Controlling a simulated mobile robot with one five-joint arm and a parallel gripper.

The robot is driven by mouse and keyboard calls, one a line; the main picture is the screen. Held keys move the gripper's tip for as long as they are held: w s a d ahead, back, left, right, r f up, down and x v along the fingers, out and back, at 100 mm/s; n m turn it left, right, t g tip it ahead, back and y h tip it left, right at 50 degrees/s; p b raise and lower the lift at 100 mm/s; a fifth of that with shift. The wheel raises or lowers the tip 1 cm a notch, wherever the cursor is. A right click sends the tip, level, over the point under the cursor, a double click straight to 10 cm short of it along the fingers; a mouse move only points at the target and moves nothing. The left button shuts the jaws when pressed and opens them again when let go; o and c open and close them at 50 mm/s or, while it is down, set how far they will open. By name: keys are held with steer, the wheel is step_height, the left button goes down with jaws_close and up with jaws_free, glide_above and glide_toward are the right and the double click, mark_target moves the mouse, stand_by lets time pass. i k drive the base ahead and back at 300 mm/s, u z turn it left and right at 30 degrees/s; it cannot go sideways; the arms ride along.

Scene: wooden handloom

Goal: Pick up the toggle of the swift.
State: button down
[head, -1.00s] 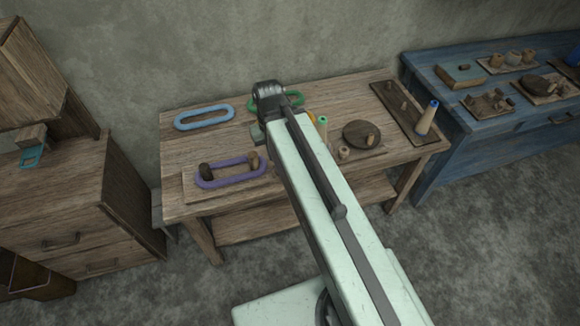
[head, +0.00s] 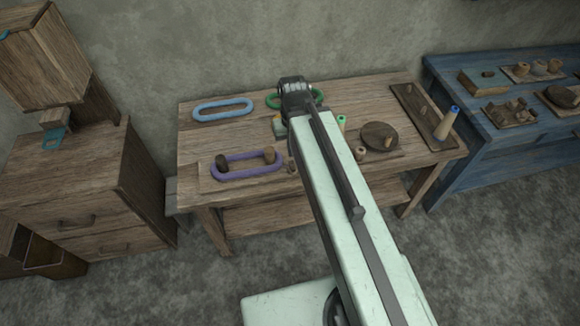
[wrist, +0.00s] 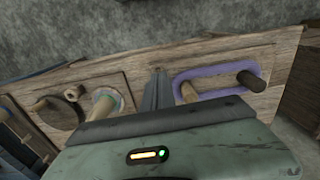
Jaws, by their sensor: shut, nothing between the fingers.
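My gripper (wrist: 157,93) is shut and empty, its dark fingers pointing over the wooden bench. In the head view its fingers are hidden behind my arm. A purple loop (head: 247,174) lies around two upright pegs, a dark one (head: 221,162) and a lighter one (head: 269,155). A dark round disc (head: 378,137) with a short peg (head: 388,143) sits on a board at the right. I cannot tell for certain which piece is the swift's toggle. My gripper is apart from all of these.
A blue loop (head: 222,109) and a green loop (head: 276,99) lie at the back of the bench (head: 190,146). A blue-tipped cone (head: 446,125) stands on a board at right. A green-topped spool (wrist: 106,100) is near my fingers. A blue table (head: 450,74) stands beyond.

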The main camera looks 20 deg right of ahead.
mark_target(292, 168)
steer(key=u, duration=0.45)
steer(key=k, duration=1.35)
steer(key=u, duration=0.6)
steer(key=i, duration=1.75)
steer(key=u, duration=0.5)
steer(key=k, duration=0.9)
steer(key=u, duration=0.15)
steer(key=i, duration=0.95)
steer(key=z, duration=0.05)
